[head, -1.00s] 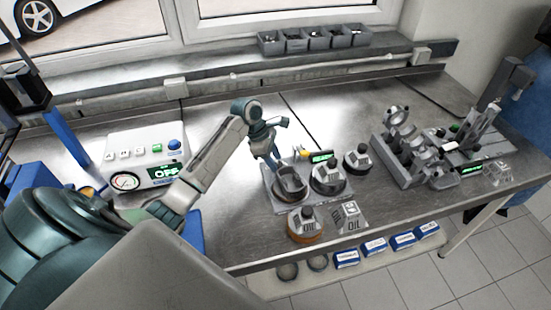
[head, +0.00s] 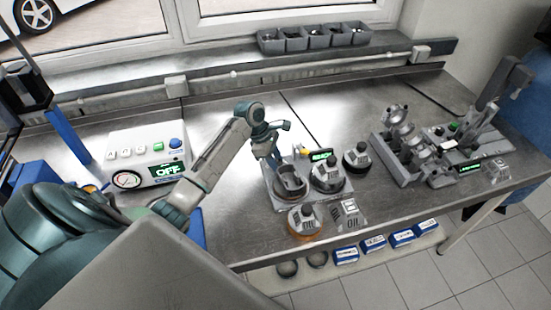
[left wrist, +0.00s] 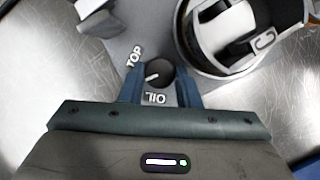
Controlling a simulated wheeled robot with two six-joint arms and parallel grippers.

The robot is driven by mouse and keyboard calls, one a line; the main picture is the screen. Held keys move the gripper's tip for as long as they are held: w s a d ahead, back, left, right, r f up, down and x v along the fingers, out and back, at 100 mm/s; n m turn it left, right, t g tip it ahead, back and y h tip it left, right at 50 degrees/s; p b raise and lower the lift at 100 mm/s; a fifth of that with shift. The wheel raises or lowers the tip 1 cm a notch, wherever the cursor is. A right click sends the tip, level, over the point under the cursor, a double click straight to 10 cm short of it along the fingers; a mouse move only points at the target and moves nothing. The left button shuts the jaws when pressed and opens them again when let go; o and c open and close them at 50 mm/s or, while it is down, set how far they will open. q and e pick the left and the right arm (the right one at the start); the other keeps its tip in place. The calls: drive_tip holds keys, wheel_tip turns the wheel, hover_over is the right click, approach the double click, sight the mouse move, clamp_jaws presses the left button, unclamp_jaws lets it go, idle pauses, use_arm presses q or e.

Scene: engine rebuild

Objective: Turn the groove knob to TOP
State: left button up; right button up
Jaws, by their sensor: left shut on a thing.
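The dark round groove knob (left wrist: 164,71) shows in the left wrist view, on a grey plate (left wrist: 118,48). A white mark on it points left, between the TOP label (left wrist: 133,57) at upper left and the OIL label (left wrist: 154,99) just below. My left gripper (left wrist: 160,86) is shut on the knob, one blue finger on each side. In the head view my left gripper (head: 272,160) reaches down at the back left of the piston stand, and the knob is hidden there. My right gripper is not in view.
A ring-shaped holder (head: 291,187) stands close beside my left gripper. Pistons (head: 327,174) stand to its right, near a small green display (head: 320,155). A white control box (head: 146,152) reading OFF is at left. The bench behind the stand is clear.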

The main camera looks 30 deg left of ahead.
use_arm(q)
drive_tip(key=shift+w+r+m+g+p, duration=0.1)
drive_tip(key=shift+r+m+g+p, duration=0.1)
drive_tip(key=shift+m+p, duration=0.35)
drive_tip(key=shift+r+m+g+p, duration=0.1)
drive_tip(key=shift+m+g+p, duration=0.1)
drive_tip(key=shift+m+p, duration=0.35)
drive_tip(key=shift+w+f+m+g+p, duration=0.15)
drive_tip(key=shift+m+g+p, duration=0.35)
drive_tip(key=shift+m+p, duration=0.6)
drive_tip(key=m+g, duration=0.1)
drive_tip(key=m, duration=0.2)
drive_tip(key=shift+w+f, duration=0.1)
drive_tip(key=shift+m+g, duration=0.5)
drive_tip(key=shift+m, duration=0.9)
drive_tip(key=shift+w, duration=0.1)
drive_tip(key=o, duration=0.7)
